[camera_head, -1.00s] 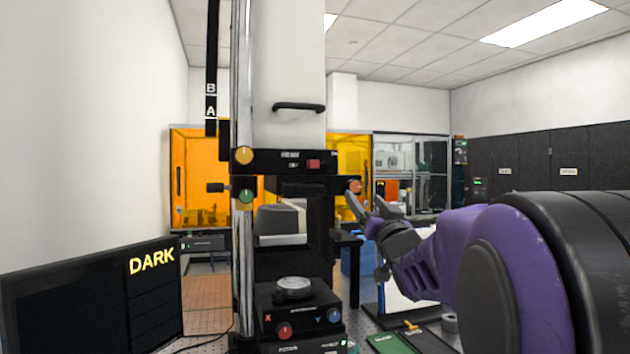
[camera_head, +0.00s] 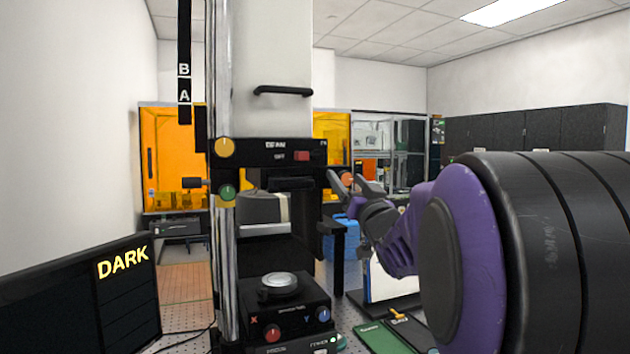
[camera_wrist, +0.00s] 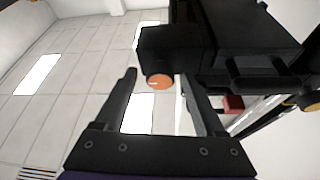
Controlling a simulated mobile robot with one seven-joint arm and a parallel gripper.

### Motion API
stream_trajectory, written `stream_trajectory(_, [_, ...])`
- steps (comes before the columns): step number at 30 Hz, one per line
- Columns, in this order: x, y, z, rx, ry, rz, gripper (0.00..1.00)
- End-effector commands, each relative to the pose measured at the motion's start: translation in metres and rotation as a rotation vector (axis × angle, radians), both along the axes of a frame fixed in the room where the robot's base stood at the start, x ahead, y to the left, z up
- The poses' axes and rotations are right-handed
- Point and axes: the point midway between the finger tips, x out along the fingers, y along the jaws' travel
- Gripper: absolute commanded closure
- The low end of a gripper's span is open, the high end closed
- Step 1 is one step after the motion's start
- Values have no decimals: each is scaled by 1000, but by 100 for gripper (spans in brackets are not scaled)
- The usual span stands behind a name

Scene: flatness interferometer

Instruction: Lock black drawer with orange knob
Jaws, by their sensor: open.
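The orange knob (camera_head: 346,178) is on the right side of the black instrument head. In the wrist view the orange knob (camera_wrist: 160,82) sits on the end of a black block (camera_wrist: 172,50), which may be the black drawer; I cannot tell its exact outline. My gripper (camera_head: 349,179) is open at the knob, with the knob showing between its fingertips in the head view. In the wrist view my gripper (camera_wrist: 158,76) has one finger on each side of the knob, with gaps showing. Contact is not visible. The fingers partly cover the knob in the head view.
A red switch (camera_head: 302,156), a yellow knob (camera_head: 224,147) and a green knob (camera_head: 227,192) are on the instrument. A stage with a round disc (camera_head: 279,283) stands below. A monitor (camera_head: 75,300) reading DARK is at left. A green tray (camera_head: 383,338) lies below my arm.

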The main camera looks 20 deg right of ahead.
Motion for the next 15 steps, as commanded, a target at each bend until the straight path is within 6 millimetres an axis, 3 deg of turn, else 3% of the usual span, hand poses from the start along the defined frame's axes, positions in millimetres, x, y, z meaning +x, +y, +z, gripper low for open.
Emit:
stream_trajectory(2, [0, 0, 0, 0, 0, 0, 34])
stream_trajectory(13, [0, 0, 0, 0, 0, 0, 100])
stream_trajectory(15, [0, 0, 0, 0, 0, 0, 100])
